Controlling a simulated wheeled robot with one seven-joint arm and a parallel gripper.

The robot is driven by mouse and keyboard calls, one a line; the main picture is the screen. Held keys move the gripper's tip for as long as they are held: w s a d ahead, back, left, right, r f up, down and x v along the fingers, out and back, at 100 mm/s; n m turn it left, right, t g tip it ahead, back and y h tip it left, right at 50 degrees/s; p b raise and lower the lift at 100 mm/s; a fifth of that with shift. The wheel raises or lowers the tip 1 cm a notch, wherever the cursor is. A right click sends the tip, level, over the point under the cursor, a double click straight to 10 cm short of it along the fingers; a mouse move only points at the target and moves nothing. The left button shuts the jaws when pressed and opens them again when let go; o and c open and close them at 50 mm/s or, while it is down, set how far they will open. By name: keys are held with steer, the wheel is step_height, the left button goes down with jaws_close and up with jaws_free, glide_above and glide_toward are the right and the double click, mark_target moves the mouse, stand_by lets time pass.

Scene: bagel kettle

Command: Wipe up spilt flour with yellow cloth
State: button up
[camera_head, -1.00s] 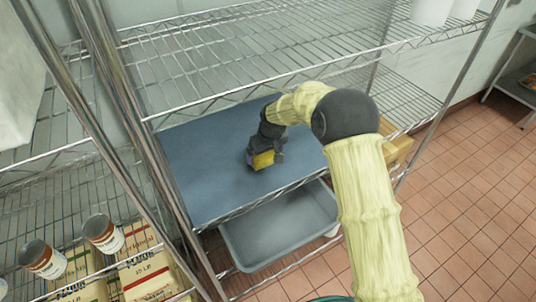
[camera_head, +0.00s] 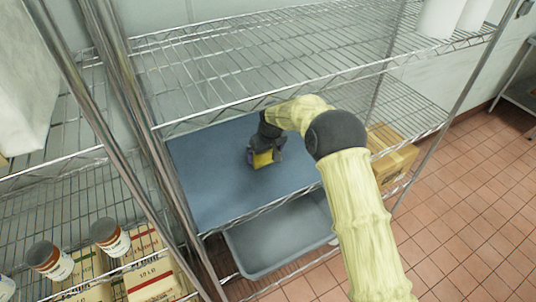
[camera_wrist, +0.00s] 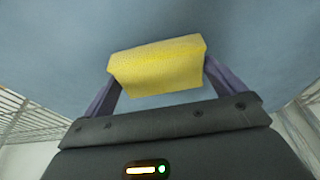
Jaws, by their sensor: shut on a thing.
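My gripper (camera_head: 262,160) is shut on the yellow cloth (camera_head: 265,158), over the blue-grey mat (camera_head: 205,195) on the wire shelf. In the wrist view the yellow cloth (camera_wrist: 157,68) is a folded block between the two purple-grey fingers of my gripper (camera_wrist: 160,80). The blue-grey surface (camera_wrist: 55,60) fills the background there. The cloth is at or close to the mat; I cannot tell whether it touches. I see no flour on the bare part of the mat; my arm and gripper hide some of it.
A wire shelf (camera_head: 270,55) runs above the mat, with metal posts (camera_head: 165,165) at the left. A grey bin (camera_head: 280,240) sits below. A cardboard box (camera_head: 392,157) stands at the right.

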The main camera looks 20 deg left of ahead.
mark_target(273, 170)
steer(key=shift+w+a+f, duration=0.15)
steer(key=shift+w+a, duration=0.2)
steer(key=shift+a, duration=0.1)
steer(key=shift+d, duration=0.1)
steer(key=shift+s+d+r+b, duration=0.2)
steer(key=shift+s+d+b, duration=0.3)
steer(key=shift+s+d, duration=0.75)
steer(key=shift+w, duration=0.15)
steer(key=shift+s+d+f+b, duration=0.2)
steer(key=shift+s+d+b, duration=0.45)
steer(key=shift+s+d, duration=0.65)
steer(key=shift+d, duration=0.15)
